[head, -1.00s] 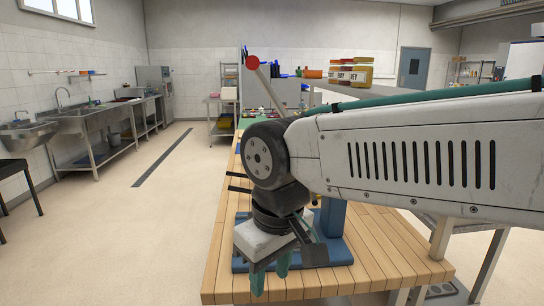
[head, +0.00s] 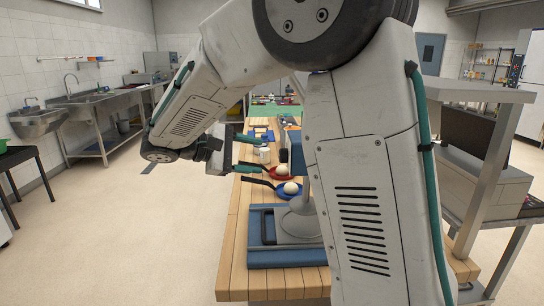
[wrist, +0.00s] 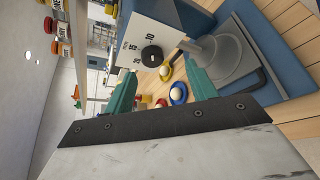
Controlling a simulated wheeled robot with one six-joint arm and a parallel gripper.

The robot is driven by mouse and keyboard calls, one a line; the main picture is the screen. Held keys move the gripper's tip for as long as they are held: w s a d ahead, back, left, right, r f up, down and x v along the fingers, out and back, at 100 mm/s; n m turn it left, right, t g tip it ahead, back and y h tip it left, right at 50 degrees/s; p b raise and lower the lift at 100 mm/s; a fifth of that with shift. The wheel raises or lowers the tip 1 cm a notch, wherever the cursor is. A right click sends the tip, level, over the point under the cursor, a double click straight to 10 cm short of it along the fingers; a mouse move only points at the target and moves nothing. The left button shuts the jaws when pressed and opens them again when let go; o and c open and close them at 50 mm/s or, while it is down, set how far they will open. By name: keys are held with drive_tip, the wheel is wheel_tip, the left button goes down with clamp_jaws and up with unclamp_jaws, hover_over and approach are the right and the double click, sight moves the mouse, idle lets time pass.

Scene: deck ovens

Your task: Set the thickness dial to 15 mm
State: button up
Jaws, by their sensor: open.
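The thickness dial (wrist: 151,55) is a round black knob on a white panel (wrist: 172,35) with printed numbers, seen in the wrist view. The panel is on the side of a blue machine, and I cannot read which number the dial points to. My gripper (wrist: 160,73) is open and empty, its two teal fingers spread, with the dial ahead and between them but apart from both. In the head view my gripper (head: 252,153) is left of the machine's blue column, its fingers pointing right. My arm hides the panel there.
The machine's blue base (head: 262,256) stands on the wooden table (head: 238,285). A shelf (head: 470,92) is at right. Open floor (head: 120,250) lies to the left.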

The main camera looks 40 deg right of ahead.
sight(283, 156)
drive_tip(key=w+x, duration=0.1)
drive_tip(key=x, duration=0.6)
drive_tip(key=shift+w+d+h, duration=0.25)
drive_tip(key=shift+w+h, duration=0.15)
drive_tip(key=shift+w, duration=0.05)
drive_tip(key=shift+r, duration=0.1)
drive_tip(key=c, duration=1)
